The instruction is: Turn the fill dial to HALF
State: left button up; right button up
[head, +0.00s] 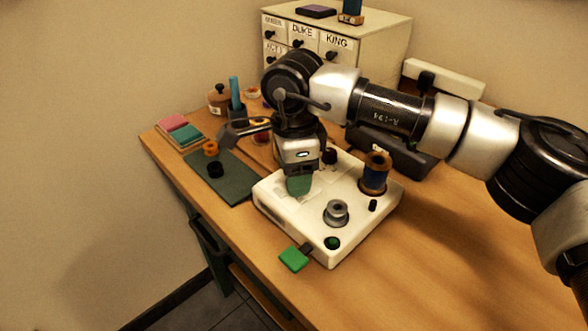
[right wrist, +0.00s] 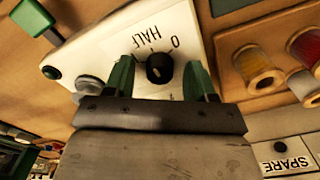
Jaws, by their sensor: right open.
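The white winder box (head: 285,215) sits on the wooden table; it also shows in the right wrist view (right wrist: 100,45). Its fill dial (right wrist: 158,68) is a small black knob with HALF and 0 printed beside it; another label is mostly hidden by my gripper. I cannot clearly read where the dial points. My right gripper (right wrist: 159,80) is open, with one green finger on each side of the dial and small gaps visible. In the head view the right gripper (head: 300,186) points down over the box and hides the dial. My left gripper is not in view.
A green tab (head: 293,258) sticks out in front. A dark green mat (head: 225,178) lies to the left, and a drawer cabinet (head: 375,40) stands behind.

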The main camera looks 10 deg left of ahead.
notch_tip(320, 180, up, 11)
dwell(0.4)
